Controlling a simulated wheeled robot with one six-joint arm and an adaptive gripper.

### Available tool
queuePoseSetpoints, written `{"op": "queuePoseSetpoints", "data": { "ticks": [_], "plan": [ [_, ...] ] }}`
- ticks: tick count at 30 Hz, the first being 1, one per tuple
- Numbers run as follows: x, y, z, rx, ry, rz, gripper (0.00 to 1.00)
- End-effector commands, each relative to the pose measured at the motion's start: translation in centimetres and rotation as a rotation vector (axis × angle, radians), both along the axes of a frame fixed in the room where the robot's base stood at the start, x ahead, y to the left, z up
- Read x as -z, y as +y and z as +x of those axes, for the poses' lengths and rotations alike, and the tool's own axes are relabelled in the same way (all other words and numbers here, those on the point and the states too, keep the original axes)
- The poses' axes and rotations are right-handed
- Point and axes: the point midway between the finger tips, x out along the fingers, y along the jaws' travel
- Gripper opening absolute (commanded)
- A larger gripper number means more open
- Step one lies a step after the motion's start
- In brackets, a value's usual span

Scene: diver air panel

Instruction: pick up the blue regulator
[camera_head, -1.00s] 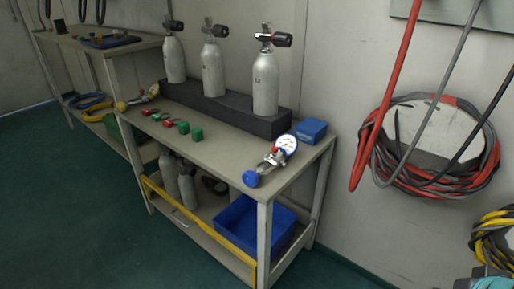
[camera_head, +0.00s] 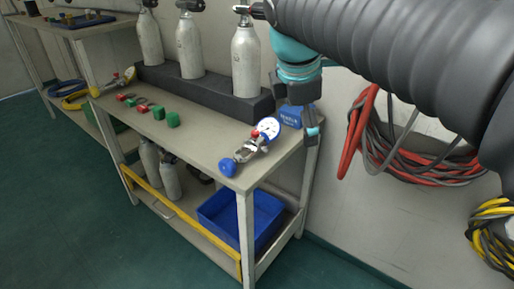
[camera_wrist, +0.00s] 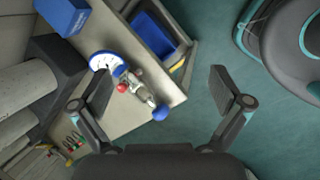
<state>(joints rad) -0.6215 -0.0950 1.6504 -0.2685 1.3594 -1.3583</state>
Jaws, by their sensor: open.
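The blue regulator (camera_head: 248,149) lies on the right end of the table top. It has a blue knob at its front, a silver body, a small red part and a white-faced gauge with a blue rim. In the wrist view the regulator (camera_wrist: 134,85) lies beyond and between the fingers, nearer the left one. My gripper (camera_wrist: 164,88) is open and empty. In the head view my gripper (camera_head: 305,112) hangs above the table's right end, to the right of the regulator and apart from it. It partly hides the blue box there.
A blue box (camera_head: 289,117) sits behind the regulator. Silver cylinders (camera_head: 246,58) stand in a dark block (camera_head: 204,93) along the back. Green and red fittings (camera_head: 173,119) lie further left. A blue bin (camera_head: 240,216) is on the lower shelf. Hoses (camera_head: 420,160) hang on the right wall.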

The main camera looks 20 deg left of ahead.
Motion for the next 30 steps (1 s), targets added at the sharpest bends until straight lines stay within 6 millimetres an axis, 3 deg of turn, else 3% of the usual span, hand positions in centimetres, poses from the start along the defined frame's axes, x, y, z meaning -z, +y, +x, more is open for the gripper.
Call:
{"op": "queuePoseSetpoints", "data": {
  "ticks": [1,3,6,10,14,24,30],
  "plan": [
    [0.2,2.8,0.6,-0.126,0.012,-0.056,1.00],
    [-0.1,5.7,0.9,-0.289,0.027,-0.131,1.00],
    [-0.3,9.1,1.1,-0.473,0.042,-0.217,1.00],
    [-0.5,11.9,0.9,-0.622,0.057,-0.290,1.00],
    [-0.1,12.9,1.0,-0.681,0.063,-0.319,1.00],
    [5.2,12.0,3.0,-0.683,0.065,-0.321,1.00],
    [7.1,11.7,3.8,-0.683,0.064,-0.320,1.00]
  ]
}}
